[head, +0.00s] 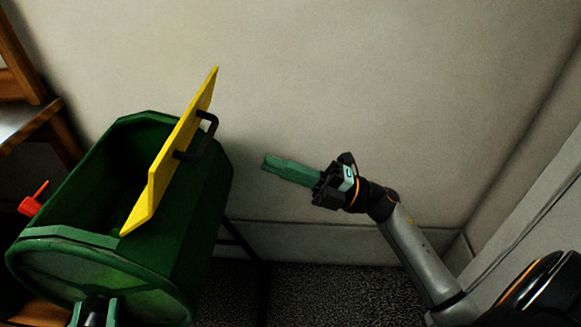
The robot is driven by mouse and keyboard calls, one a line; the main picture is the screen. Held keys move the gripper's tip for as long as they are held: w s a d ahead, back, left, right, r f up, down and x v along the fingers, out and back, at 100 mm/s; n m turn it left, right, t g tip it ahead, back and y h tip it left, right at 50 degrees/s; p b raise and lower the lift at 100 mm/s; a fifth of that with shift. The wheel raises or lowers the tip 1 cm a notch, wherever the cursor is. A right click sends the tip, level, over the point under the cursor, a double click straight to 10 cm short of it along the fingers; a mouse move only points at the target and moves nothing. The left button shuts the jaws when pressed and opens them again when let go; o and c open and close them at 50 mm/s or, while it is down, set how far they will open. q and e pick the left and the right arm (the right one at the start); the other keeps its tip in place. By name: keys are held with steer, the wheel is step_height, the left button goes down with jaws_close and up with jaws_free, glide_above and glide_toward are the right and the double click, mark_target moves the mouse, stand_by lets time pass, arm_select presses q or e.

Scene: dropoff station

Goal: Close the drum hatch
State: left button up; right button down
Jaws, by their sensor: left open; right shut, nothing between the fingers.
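The green drum (205,215) lies on its side at the left on a dark stand. Its yellow hatch (165,165) stands raised at a steep tilt along the right side of the opening, so the dark inside shows. A black handle (210,135) is on the hatch's right face. My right gripper (266,164) is shut and empty to the right of the handle, clear of it, pointing left. My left gripper (95,312) is open at the bottom edge in front of the drum's round end; its arm is mostly out of frame, and I cannot tell whether it touches the drum.
A red lever (35,200) sticks out at the drum's left side. A wooden frame with a shelf (25,120) stands at the far left. A plain wall (380,90) is behind. The space between drum and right gripper is free above the dark carpet (330,295).

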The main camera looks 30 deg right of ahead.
arm_select(q)
steer(key=f, duration=0.1)
steer(key=f+g, duration=0.1)
steer(key=f, duration=0.1)
steer(key=shift+s+f+n+y, duration=0.3)
steer(key=shift+f+y, duration=0.05)
steer(key=shift+y, duration=0.05)
arm_select(e)
steer(key=x, duration=0.8)
steer(key=shift+w+a+r, duration=0.2)
steer(key=shift+a, duration=0.1)
arm_select(q)
steer(key=shift+p, duration=0.3)
